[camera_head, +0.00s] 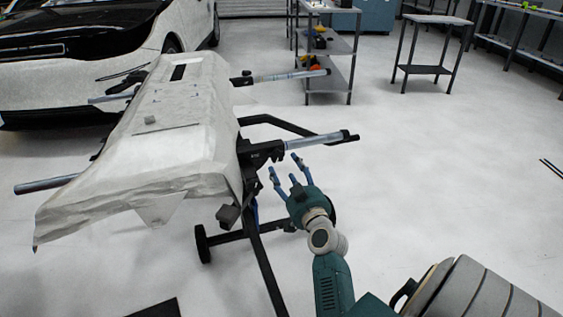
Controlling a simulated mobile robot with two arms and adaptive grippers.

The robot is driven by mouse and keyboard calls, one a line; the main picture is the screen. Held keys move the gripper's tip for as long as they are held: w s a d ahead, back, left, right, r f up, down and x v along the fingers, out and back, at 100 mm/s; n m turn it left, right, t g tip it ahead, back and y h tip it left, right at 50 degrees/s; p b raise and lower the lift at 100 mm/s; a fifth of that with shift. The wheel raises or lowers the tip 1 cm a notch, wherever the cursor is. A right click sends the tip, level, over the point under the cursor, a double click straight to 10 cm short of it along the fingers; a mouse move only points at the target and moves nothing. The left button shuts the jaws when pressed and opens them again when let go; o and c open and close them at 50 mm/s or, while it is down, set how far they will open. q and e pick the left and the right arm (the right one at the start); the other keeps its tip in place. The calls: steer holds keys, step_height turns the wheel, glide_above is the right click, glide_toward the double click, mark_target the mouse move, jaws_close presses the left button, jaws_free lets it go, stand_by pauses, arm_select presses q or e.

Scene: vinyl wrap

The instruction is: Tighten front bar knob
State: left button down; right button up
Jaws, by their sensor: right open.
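A stand holds a long part covered with pale wrap (170,140). A bar (318,141) with a black end sticks out to the right from a black bracket (258,152) at the stand's near right side. A small dark grey block-like piece (228,214) shows below the bracket; I cannot tell whether it is the knob. My right gripper (284,168) is open, with blue fingers spread and nothing between them. It is just below and in front of the bar, right of the bracket, seemingly apart from both. My left gripper is out of view.
The stand's dark leg (265,265) and wheel (202,243) are left of my right arm. Another bar (290,75) sticks out farther back. A car (85,55), a shelf cart (330,75) and a small table (430,45) stand behind.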

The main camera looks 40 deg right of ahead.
mark_target(278, 156)
steer(key=x, duration=0.7)
steer(key=shift+a+f+b, duration=0.1)
steer(key=shift+a+b, duration=0.05)
steer(key=shift+b, duration=0.2)
steer(key=c, duration=1.2)
